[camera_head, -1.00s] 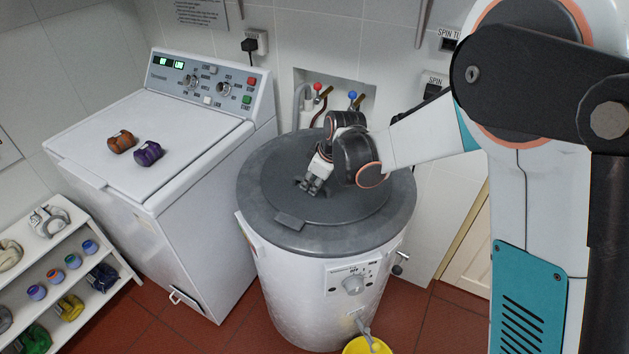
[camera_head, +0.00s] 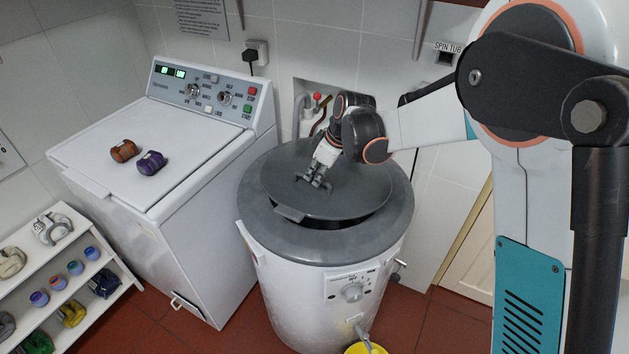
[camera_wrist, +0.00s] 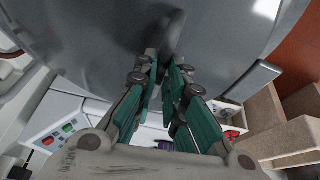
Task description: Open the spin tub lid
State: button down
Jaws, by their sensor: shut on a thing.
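The spin tub (camera_head: 325,290) is a white drum with a dark grey rim. Its round grey lid (camera_head: 350,190) is tilted, its front edge raised off the rim with a dark gap below. A flat tab (camera_head: 289,214) sticks out at the lid's front left. My gripper (camera_head: 314,183) is at the lid's top, left of its middle. In the wrist view my gripper (camera_wrist: 165,65) has its green-sided fingers close together on a small grey grip on the lid (camera_wrist: 75,35). The fingers mostly hide that grip.
A white washing machine (camera_head: 150,150) stands left, with an orange-brown item (camera_head: 124,151) and a purple item (camera_head: 151,163) on top. A shelf (camera_head: 75,250) with several small containers is at the lower left. A yellow bucket (camera_head: 366,348) sits below the tub's spout. The tiled wall is close behind.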

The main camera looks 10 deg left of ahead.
jog(key=w+d+r+g+p, duration=0.2)
jog(key=w+r+p, duration=0.4)
jog(key=r, duration=0.8)
jog(key=shift+w+d+m+y, duration=0.35)
jog(key=shift+w+d, duration=0.35)
jog(key=shift+w, duration=0.8)
jog(key=c, duration=1.7)
grip_release()
jog(key=shift+w+f+g, duration=0.1)
jog(key=shift+w+g, duration=0.05)
jog(key=shift+g, duration=0.15)
jog(key=shift+o, duration=0.2)
